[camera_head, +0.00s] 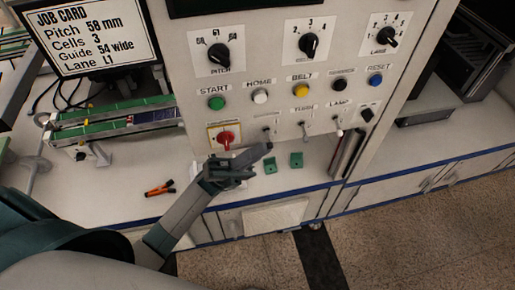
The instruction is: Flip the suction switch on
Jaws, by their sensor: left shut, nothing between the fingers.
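The control panel (262,75) fills the upper middle of the view. A row of small toggle switches runs along its lower part, with a middle toggle (306,130) under TURN and a right toggle (339,128) under LAMP. A left toggle (267,130) sits right of the red rotary switch; its label is too small to read, so I cannot tell if it is the suction switch. My left gripper (266,148) is shut and empty, its tip just below the left toggle. Whether they touch is unclear. My right gripper is not in view.
Above are START, HOME, BELT and RESET buttons and three dials. Green blocks (296,160) lie on the bench below the panel. An orange-and-black tool (160,188) lies left of my arm. A job card screen (88,38) stands upper left. A conveyor (115,122) lies at the left.

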